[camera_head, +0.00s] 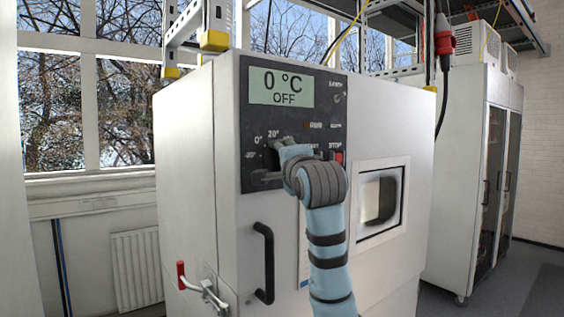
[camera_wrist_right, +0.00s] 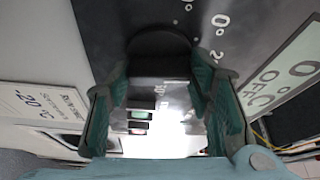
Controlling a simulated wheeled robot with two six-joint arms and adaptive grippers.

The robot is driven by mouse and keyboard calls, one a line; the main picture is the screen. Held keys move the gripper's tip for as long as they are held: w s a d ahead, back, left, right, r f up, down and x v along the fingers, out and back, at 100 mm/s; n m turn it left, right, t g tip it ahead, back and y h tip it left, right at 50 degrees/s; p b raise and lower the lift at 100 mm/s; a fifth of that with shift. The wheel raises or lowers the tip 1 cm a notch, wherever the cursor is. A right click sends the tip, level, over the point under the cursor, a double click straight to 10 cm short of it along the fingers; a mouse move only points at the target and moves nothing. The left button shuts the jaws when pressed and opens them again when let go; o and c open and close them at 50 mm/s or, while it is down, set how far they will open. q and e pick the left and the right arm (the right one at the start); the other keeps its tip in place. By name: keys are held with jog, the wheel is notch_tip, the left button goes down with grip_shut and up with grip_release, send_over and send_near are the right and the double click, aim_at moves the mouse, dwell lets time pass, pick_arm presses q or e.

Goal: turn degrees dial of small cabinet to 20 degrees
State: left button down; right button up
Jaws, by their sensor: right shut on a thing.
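The small cabinet (camera_head: 185,150) is a pale box with a dark control panel (camera_head: 300,122). Its display (camera_head: 280,87) reads 0 °C and OFF. Marks 0° and 20° are printed above the dial. My right gripper (camera_head: 276,158) is at the panel and hides most of the dial in the head view. In the right wrist view the dark round dial (camera_wrist_right: 158,44) sits between the green fingers of the right gripper (camera_wrist_right: 158,85), which is shut on it. The dial's pointer cannot be made out. My left gripper is not in view.
A red button (camera_head: 338,157) is right of my gripper. A black door handle (camera_head: 264,262) and a red-tipped lever (camera_head: 195,285) are below. A small window (camera_head: 381,199) is in the cabinet's front. A tall cabinet (camera_head: 468,170) stands at the right.

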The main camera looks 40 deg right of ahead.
jog(key=shift+m+g, duration=0.5)
jog(key=shift+m, duration=0.3)
jog(key=o, duration=1.1)
jog(key=shift+o, duration=0.2)
jog(key=v, duration=1.1)
jog(key=shift+s, duration=0.4)
jog(key=shift+a, duration=0.1)
